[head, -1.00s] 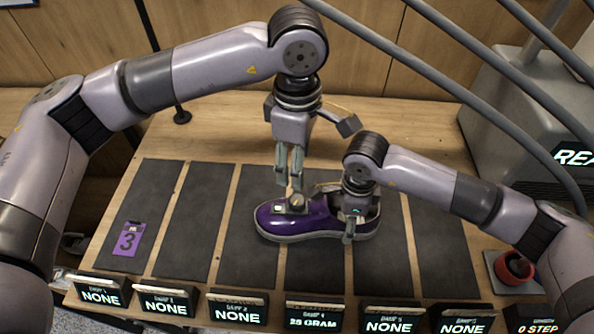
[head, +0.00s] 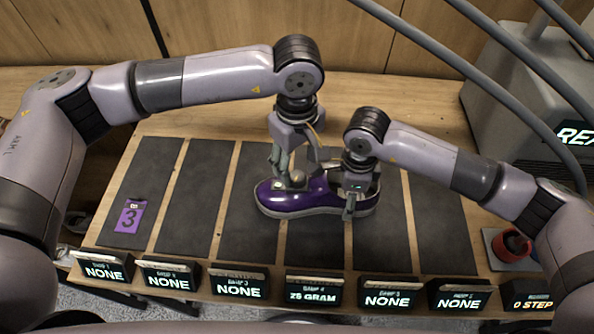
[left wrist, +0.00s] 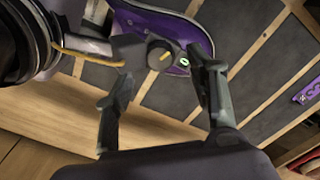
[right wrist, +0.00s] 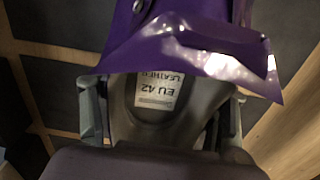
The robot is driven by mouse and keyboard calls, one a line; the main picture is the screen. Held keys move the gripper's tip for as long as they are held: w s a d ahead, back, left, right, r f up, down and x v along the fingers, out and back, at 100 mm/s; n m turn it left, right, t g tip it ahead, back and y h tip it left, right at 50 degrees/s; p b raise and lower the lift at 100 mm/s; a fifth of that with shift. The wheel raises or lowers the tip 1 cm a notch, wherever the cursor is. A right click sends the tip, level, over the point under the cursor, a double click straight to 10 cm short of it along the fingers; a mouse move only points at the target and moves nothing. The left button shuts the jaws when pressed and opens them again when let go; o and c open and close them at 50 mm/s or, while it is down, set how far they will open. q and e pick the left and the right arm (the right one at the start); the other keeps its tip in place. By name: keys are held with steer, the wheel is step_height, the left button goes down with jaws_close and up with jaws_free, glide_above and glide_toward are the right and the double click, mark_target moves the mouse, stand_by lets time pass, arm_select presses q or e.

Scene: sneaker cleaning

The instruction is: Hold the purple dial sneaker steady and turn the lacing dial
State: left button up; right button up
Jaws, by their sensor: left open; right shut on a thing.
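The purple dial sneaker (head: 315,203) lies sideways across the mats in the middle of the table, toe to the left. Its round grey lacing dial (left wrist: 160,54) has a yellow mark, and a small green-lit indicator (left wrist: 184,62) sits beside it. My left gripper (left wrist: 155,95) is open above the dial, with the dial showing between and beyond its fingers; contact cannot be told. My right gripper (head: 353,203) is shut on the heel end of the sneaker. The right wrist view shows the insole label (right wrist: 157,92), reading EU 42, between its fingers.
Several dark mats (head: 195,195) lie side by side, with display boxes along the front edge; one display (head: 313,290) reads 25 GRAM. A purple card numbered 3 (head: 130,216) lies on the leftmost mat. A red round object (head: 515,246) is at the right, near a grey machine (head: 520,105).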

mark_target(297, 176)
arm_select(q)
steer(key=shift+f, duration=2.25)
steer(key=c, duration=1.1)
steer(key=n, duration=0.4)
steer(key=shift+n, duration=0.3)
steer(key=shift+c, duration=0.2)
steer(key=o, duration=1.1)
steer(key=shift+o, duration=0.2)
